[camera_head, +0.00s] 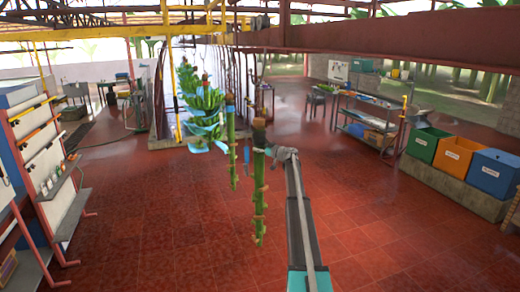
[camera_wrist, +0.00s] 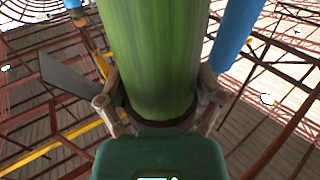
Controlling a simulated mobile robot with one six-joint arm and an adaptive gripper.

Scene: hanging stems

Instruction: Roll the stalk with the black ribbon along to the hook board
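The nearest hanging stalk (camera_head: 259,200) is long and green with brown knobs and a dark band near its top. It fills the middle of the wrist view (camera_wrist: 160,50), where a dark band (camera_wrist: 160,127) circles its lower visible part; whether this is the black ribbon is unclear. My gripper (camera_head: 279,153) is at the upper part of this stalk, on its right. In the wrist view its fingers (camera_wrist: 159,98) lie on either side of the stalk; firm contact cannot be judged. I cannot pick out the hook board for certain.
A second stalk (camera_head: 231,145) with a blue band hangs just behind, left. Green bunches with blue covers (camera_head: 205,120) hang farther back. Panels with rails (camera_head: 45,170) stand at left. Green, orange and blue bins (camera_head: 457,157) stand at right. The red floor between is clear.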

